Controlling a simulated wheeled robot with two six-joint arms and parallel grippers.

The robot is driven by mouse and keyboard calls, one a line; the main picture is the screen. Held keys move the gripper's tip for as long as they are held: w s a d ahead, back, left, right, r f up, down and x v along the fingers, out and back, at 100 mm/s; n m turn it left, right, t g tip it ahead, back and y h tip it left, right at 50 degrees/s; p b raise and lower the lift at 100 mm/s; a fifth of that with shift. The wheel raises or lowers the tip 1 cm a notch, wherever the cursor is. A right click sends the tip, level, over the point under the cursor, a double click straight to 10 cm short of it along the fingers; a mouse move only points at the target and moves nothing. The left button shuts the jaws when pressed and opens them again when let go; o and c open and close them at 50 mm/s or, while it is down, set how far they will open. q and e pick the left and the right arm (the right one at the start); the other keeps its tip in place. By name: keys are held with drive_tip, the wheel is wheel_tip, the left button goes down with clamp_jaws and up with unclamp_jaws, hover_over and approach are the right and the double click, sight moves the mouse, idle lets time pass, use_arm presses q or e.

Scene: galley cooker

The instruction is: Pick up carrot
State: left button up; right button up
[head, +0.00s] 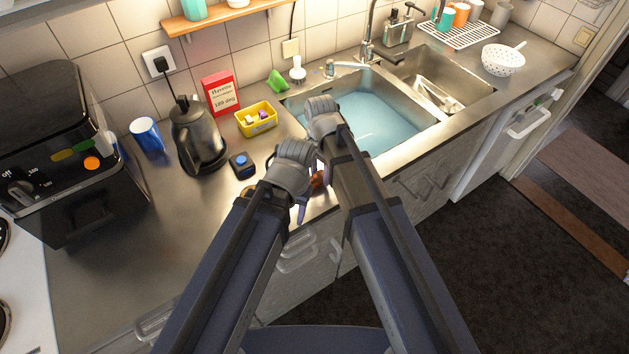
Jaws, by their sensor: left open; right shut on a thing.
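No carrot can be made out for certain. A small orange-brown patch (318,181) shows between my two arms at the counter's front edge; it is mostly hidden, and I cannot tell what it is. My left gripper (294,160) is open over the counter, left of the sink's front corner. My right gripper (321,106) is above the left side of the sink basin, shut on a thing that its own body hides.
The left sink basin (375,115) holds bluish water. A yellow tub (257,127), a blue-topped dark block (241,165), a black kettle (199,140), a blue mug (147,134) and a red box (220,93) stand left of it. A white colander (502,60) is right.

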clamp_jaws()
use_arm(q)
wheel_tip(320, 180, up, 10)
drive_tip(key=p, duration=1)
use_arm(e)
wheel_tip(320, 180, up, 10)
use_arm(q)
wheel_tip(320, 180, down, 4)
drive_tip(key=b, duration=0.4)
drive_tip(key=shift+f, duration=0.25)
use_arm(e)
hover_over(321, 173)
wheel_tip(321, 173, down, 4)
drive_tip(key=shift+a+f, duration=0.1)
drive_tip(key=shift+f, duration=0.15)
use_arm(q)
drive_tip(key=shift+r, duration=0.15)
use_arm(e)
drive_tip(key=shift+r, duration=0.15)
use_arm(q)
drive_tip(key=shift+d, duration=0.1)
